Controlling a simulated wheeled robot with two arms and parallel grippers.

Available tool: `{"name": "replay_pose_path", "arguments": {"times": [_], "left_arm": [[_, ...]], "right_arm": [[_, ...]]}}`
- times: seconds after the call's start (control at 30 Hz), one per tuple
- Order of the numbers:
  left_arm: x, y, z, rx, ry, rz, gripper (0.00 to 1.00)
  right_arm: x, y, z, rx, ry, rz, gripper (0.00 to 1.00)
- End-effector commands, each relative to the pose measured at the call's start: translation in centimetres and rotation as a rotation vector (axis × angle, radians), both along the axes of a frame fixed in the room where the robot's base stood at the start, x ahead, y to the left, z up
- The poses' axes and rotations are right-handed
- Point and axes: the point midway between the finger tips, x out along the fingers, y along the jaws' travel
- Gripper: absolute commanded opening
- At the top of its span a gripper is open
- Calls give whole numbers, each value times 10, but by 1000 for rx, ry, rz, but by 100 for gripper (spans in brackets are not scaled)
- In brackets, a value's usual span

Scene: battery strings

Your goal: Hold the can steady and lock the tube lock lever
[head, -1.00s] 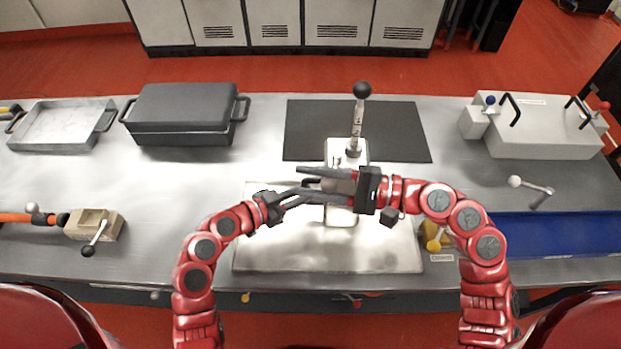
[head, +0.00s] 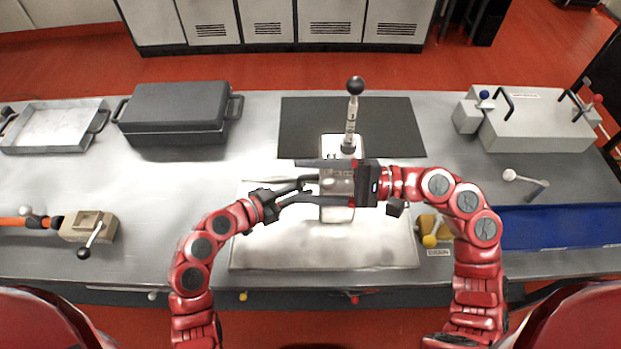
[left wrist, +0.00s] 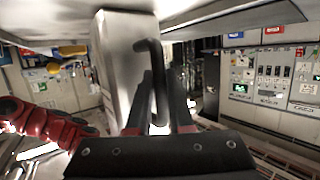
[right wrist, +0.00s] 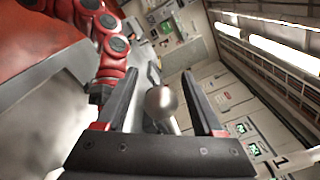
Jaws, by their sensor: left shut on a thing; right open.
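A metal can (head: 335,214) stands upright at the centre of the bench, partly hidden under my grippers. It shows as a tall box with a dark handle (left wrist: 151,80) in the left wrist view (left wrist: 115,55). My left gripper (head: 312,189) is shut on the handle from the left. My right gripper (head: 322,180) comes in from the right, open, its fingers spread above the can. In the right wrist view, a round-ended knob (right wrist: 160,102) on a short stem sits between the open fingers, apart from both. I cannot tell surely whether it is the tube lock lever.
A black case (head: 178,110) and metal tray (head: 50,128) are at left, a grey box (head: 540,125) and blue tray (head: 560,228) at right.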

Motion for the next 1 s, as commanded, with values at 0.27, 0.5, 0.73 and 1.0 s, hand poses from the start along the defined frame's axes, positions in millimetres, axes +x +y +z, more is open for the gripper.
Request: {"name": "replay_pose_path", "arguments": {"times": [0.27,0.5,0.73,1.0], "left_arm": [[0,0,0,1,1,0,0],[0,0,-1,1,1,0,0],[0,0,-1,1,1,0,0],[0,0,-1,2,1,0,0]], "right_arm": [[0,-42,0,1,2,-7,69],[-3,-94,1,2,0,-5,69],[-5,-117,0,-1,-1,0,69],[-6,-119,0,-1,-1,1,69]]}}
